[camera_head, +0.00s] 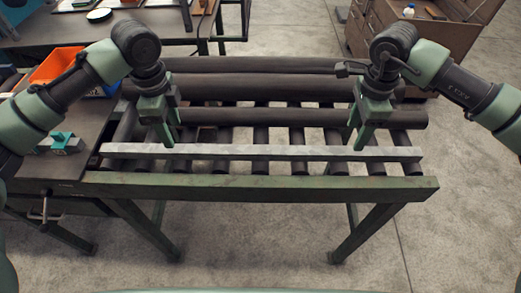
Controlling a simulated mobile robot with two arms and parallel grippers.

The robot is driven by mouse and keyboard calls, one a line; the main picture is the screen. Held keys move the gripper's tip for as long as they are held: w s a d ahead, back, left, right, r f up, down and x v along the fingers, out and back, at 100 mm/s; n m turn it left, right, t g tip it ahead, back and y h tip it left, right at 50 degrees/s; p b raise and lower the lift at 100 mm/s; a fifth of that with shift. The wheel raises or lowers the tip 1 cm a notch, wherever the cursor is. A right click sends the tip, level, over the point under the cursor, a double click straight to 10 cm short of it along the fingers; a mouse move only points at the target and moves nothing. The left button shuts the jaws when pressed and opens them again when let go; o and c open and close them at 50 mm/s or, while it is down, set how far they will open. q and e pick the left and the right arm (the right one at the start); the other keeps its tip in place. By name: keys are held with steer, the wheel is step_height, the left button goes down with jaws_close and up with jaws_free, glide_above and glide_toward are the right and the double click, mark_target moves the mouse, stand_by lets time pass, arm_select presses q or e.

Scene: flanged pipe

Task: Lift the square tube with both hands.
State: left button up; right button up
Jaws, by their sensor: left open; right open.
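The square tube (260,153) is a long, light grey bar. It lies across the dark rollers at the front of a green roller stand, running left to right. My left gripper (167,141) is open, with its fingers pointing down at the left part of the tube. My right gripper (353,141) is open, with its fingers pointing down at the right part of the tube. The fingertips are close to the tube's far edge; I cannot tell whether they touch it. The tube's ends are both in view.
The roller stand (260,187) has a green front rail. Several dark round pipes (255,88) lie behind the tube. A workbench (75,170) with an orange bin (58,66) adjoins on the left. A wooden cabinet (365,28) stands at the back right. Floor is clear in front.

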mark_target(180, 148)
arm_select(q)
steer(key=shift+w+f, duration=0.1)
steer(key=shift+f, duration=0.2)
arm_select(e)
steer(key=shift+w+f, duration=0.1)
steer(key=shift+f, duration=0.15)
arm_select(q)
step_height(180, 148, down, 7)
steer(key=shift+w+r, duration=0.1)
steer(key=shift+r, duration=0.1)
arm_select(e)
step_height(180, 148, down, 7)
steer(key=shift+w+r, duration=0.1)
steer(key=shift+r, duration=0.05)
arm_select(q)
steer(key=shift+w+f, duration=0.15)
steer(key=shift+f, duration=0.4)
arm_select(e)
steer(key=shift+w+f, duration=0.15)
steer(key=shift+f, duration=0.35)
arm_select(q)
steer(key=shift+r, duration=0.1)
jaws_close()
arm_select(e)
jaws_close()
steer(key=shift+a+r, duration=0.1)
steer(key=shift+r, duration=0.05)
